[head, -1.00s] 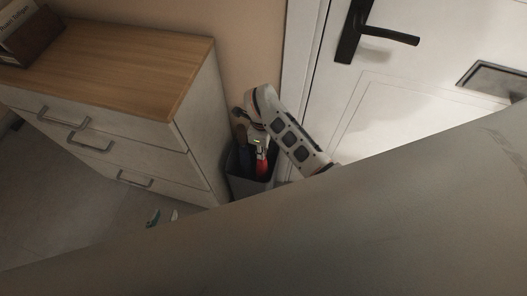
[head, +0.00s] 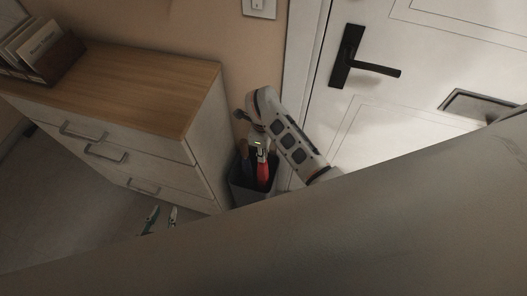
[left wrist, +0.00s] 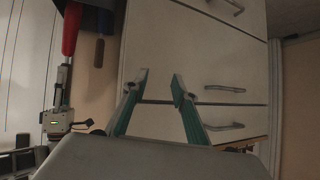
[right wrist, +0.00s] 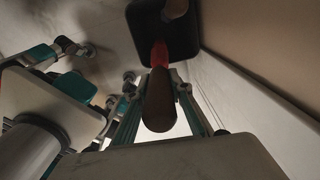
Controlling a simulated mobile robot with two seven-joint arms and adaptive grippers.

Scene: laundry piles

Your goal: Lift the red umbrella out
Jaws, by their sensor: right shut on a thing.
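The red umbrella (head: 263,172) stands in a dark bin-like stand (head: 240,190) between the drawers and the door. My right gripper (head: 261,146) is above the stand, shut on the umbrella's upper part. In the right wrist view the umbrella's dark handle (right wrist: 159,108) lies between the fingers, with its red part (right wrist: 159,55) running into the stand (right wrist: 137,35). The left wrist view also shows the red umbrella (left wrist: 70,30) and my right gripper. My left gripper (head: 163,213) is open and empty in front of the drawers; its fingers are apart in the left wrist view (left wrist: 160,75).
A chest of drawers (head: 130,120) with a wooden top stands just left of the stand. A white door (head: 420,50) with a black handle is on the right. Another umbrella with a brown handle (left wrist: 98,54) stands beside the red one. My own arm blocks the lower head view.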

